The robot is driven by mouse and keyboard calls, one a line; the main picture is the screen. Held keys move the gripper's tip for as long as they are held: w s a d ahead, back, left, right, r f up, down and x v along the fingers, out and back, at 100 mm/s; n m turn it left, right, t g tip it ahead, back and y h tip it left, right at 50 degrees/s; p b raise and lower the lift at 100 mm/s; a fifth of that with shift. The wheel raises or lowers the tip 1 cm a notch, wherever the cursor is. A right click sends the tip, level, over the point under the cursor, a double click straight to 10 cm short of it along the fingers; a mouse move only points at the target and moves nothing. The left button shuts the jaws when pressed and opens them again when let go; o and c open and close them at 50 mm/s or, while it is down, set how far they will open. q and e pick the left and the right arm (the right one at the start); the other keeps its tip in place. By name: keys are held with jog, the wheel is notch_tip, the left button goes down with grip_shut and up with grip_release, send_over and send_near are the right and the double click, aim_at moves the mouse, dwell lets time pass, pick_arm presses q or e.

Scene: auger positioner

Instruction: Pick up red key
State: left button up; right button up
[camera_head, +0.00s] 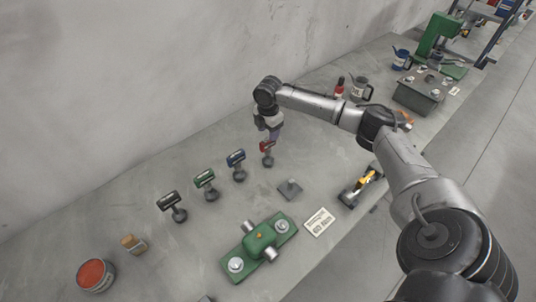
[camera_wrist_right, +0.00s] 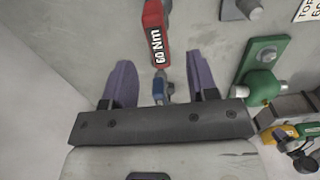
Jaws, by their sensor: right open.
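The red key (camera_head: 267,146) stands upright on its stand at the far end of a row of keys. In the right wrist view the red key (camera_wrist_right: 156,30) carries the label "60 Nm" and lies ahead of the fingertips, roughly centred between them. My right gripper (camera_head: 275,133) is right above and beside the red key in the head view. Its two purple fingers (camera_wrist_right: 160,64) are spread apart with nothing held. Whether they touch the key cannot be told. My left gripper is not in view.
A green fixture (camera_head: 261,238) sits on the bench in front, beside a white label card (camera_head: 319,222). The wall rises behind the row.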

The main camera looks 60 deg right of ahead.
aim_at(268, 143)
jog(key=shift+f, duration=3.5)
jog(key=shift+c, duration=0.3)
grip_shut()
